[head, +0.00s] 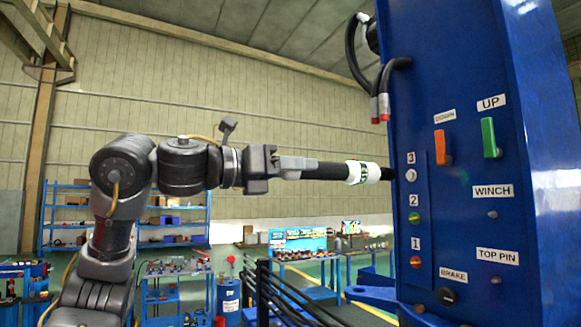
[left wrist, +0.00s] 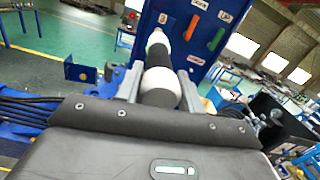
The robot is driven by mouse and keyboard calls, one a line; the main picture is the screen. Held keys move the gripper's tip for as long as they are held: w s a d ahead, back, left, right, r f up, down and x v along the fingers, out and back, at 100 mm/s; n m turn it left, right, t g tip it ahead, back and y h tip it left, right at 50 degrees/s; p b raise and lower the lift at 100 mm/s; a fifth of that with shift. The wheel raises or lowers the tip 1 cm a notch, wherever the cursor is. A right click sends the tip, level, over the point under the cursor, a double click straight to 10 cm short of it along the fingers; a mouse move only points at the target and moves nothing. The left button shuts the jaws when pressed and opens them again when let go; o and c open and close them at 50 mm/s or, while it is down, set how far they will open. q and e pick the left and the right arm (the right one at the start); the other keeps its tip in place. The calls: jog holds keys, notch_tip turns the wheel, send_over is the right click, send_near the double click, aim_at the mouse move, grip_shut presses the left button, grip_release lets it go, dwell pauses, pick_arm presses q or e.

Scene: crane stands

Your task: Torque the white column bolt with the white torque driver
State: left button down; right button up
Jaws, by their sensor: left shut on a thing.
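My left gripper (head: 298,168) is shut on the torque driver (head: 363,173), a black rod with a white band that has green marks. It is held level, pointing right toward the blue column. Its far end meets the column's left edge in the picture, at about the height of the white column bolt (head: 411,175) beside label 3. I cannot tell whether it touches anything. In the left wrist view the driver's round white butt (left wrist: 160,88) sits between the fingers, and its far end lies against the column's panel. My right gripper is not in view.
The blue column (head: 470,40) fills the right side. A yellow-green bolt (head: 414,217) and an orange bolt (head: 415,262) sit below the white one. An orange lever (head: 441,147) and a green lever (head: 489,138) stick out to the right.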

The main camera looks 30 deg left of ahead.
aim_at(329, 168)
pick_arm(q)
jog(key=shift+x, duration=3.6)
dwell(4.4)
